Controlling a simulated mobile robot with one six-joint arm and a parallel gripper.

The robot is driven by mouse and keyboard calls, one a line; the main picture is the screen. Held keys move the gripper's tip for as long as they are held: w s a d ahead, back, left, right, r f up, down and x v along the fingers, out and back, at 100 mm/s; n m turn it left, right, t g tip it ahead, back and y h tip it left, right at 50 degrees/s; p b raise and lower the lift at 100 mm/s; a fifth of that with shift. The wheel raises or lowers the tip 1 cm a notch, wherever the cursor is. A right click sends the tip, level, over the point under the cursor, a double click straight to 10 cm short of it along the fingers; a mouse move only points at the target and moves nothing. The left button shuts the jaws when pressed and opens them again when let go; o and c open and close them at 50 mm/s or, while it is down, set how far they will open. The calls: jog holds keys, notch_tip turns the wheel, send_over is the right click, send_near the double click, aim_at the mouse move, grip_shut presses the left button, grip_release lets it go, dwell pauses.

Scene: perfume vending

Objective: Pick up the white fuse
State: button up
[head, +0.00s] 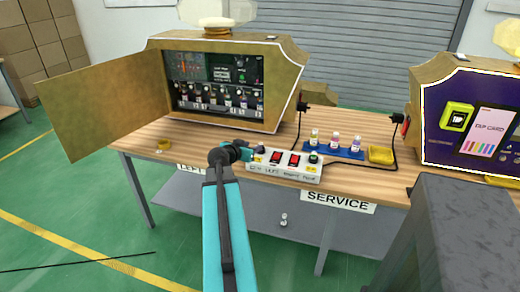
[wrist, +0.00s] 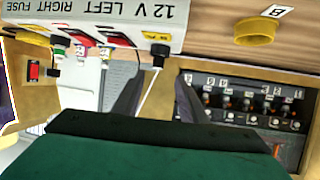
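I cannot make out a white fuse for certain in either view. A small white and grey object (head: 283,220) lies on the lower shelf in the head view, too small to identify. The white switch box (head: 285,172) is on the table's front edge; its lettering, including "12 V LEFT RIGHT FUSE", shows upside down in the wrist view (wrist: 130,12). My gripper (head: 243,152) is at the box's left end in the head view. In the wrist view my gripper (wrist: 157,95) has its fingers apart, with nothing clearly held between them.
An open vending machine (head: 285,85) stands behind, its door (head: 105,105) swung out left. A blue tray (head: 335,152) of small bottles and a yellow dish (head: 381,155) sit right of the box. A second machine (head: 440,150) is at far right. A yellow ring (head: 163,146) lies on the left.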

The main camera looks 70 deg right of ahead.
jog(key=shift+x, duration=1.85)
jog(key=shift+s+p+x, duration=0.2)
jog(key=shift+p+x, duration=0.9)
jog(key=shift+x, duration=1.55)
jog(key=shift+a+r, duration=0.1)
grip_shut()
